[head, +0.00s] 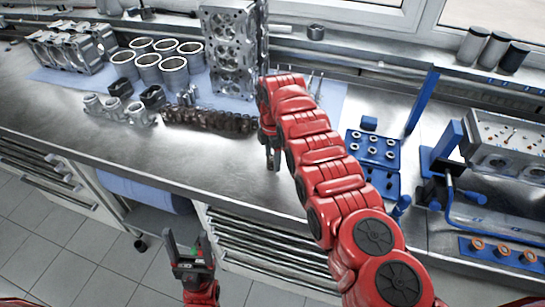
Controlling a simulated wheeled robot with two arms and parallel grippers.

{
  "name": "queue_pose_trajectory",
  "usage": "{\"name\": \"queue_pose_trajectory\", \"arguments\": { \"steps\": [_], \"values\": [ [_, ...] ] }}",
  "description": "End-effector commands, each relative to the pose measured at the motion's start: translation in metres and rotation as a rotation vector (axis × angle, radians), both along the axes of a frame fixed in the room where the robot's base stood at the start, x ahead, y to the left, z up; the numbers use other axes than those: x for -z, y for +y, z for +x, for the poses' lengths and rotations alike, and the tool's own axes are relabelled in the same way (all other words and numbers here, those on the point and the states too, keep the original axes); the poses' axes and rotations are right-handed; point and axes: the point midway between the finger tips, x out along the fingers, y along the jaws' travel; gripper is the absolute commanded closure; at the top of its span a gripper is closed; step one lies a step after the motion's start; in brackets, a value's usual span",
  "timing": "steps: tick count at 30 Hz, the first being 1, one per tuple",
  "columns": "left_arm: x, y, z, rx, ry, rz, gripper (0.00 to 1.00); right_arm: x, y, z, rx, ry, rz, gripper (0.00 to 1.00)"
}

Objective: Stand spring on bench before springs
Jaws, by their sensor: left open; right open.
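My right gripper (272,163) points down over the bench (230,165), just right of a dark shaft-like part. Its red arm reaches in from the lower right and hides part of the bench. The gripper is open, and I see nothing clearly between its fingers. My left gripper (188,247) is open and empty, low in front of the bench drawers, fingers up. A blue tray (392,185) right of my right arm holds several small pale round pieces (373,151), perhaps springs; they are too small to tell. No spring is clearly visible standing on the bare bench.
A cylinder head (508,143) sits in a blue fixture at right. A blue strip (505,252) carries copper-coloured rings. The front bench left of my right gripper is clear.

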Motion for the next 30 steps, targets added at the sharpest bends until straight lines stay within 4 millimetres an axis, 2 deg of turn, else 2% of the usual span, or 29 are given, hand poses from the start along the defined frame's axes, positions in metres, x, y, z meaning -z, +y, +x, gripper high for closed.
{"name": "queue_pose_trajectory", "arguments": {
  "steps": [5, 8, 10, 12, 17, 18, 19, 23, 30],
  "values": [
    [-0.007, 0.000, 0.000, 0.000, 0.000, 0.000, 0.32, -0.016, -0.001, 0.001, 0.000, -0.001, 0.000, 0.35],
    [-0.012, 0.000, 0.000, 0.000, 0.000, 0.000, 0.32, -0.033, -0.001, 0.001, 0.000, -0.003, 0.000, 0.35],
    [-0.004, 0.000, 0.000, 0.000, 0.000, 0.000, 0.32, -0.043, 0.000, 0.001, 0.000, -0.005, 0.001, 0.35],
    [0.003, 0.000, 0.000, 0.000, 0.000, 0.000, 0.32, -0.059, -0.001, 0.001, 0.001, -0.004, 0.001, 0.35],
    [-0.001, 0.000, 0.000, 0.000, 0.000, 0.000, 0.32, -0.096, 0.002, 0.000, -0.001, -0.003, 0.000, 0.35],
    [-0.016, 0.000, 0.000, 0.000, 0.001, 0.000, 0.32, -0.110, -0.001, 0.000, 0.001, -0.001, 0.000, 0.35],
    [-0.022, 0.000, 0.000, 0.000, 0.000, 0.000, 0.32, -0.115, -0.001, 0.000, 0.001, 0.000, -0.001, 0.35],
    [-0.031, 0.000, 0.000, 0.000, 0.000, 0.000, 0.32, -0.124, -0.001, 0.000, 0.000, 0.000, -0.001, 0.35],
    [-0.030, 0.000, 0.000, 0.000, 0.000, 0.000, 0.32, -0.122, 0.000, 0.000, 0.000, 0.000, -0.001, 0.35]
  ]
}}
